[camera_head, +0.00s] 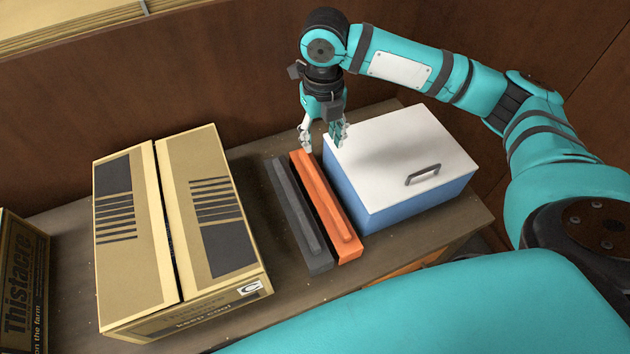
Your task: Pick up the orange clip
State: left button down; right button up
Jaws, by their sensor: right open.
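The orange clip (327,207) is a long bar lying on the table between a dark grey bar and a blue box. My right gripper (323,143) hangs over the far end of the orange clip, pointing down, with its fingers apart and nothing between them. One finger is over the far end of the clip and the other is near the white lid's left edge. I cannot tell whether a finger touches the clip. My left gripper is not in view.
The dark grey bar (299,218) lies close along the clip's left side. The blue box with a white lid (400,155) stands close on its right. A large cardboard box (215,205) stands at the left. A brown wooden wall (180,75) rises behind the table (400,250).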

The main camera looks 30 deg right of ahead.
send_over(322, 188)
jog(key=f, duration=0.8)
jog(key=shift+w+d+f, duration=0.1)
jog(key=shift+w+f, duration=0.2)
jog(key=shift+f, duration=0.05)
notch_tip(322, 188, down, 4)
jog(key=shift+s+f+b, duration=0.1)
jog(key=shift+s+b, duration=0.05)
jog(key=shift+b, duration=0.15)
notch_tip(322, 188, down, 3)
jog(key=shift+s+r, duration=0.15)
jog(key=shift+r, duration=0.05)
jog(key=shift+f, duration=0.65)
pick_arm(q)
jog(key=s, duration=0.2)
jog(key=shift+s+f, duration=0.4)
pick_arm(e)
grip_shut()
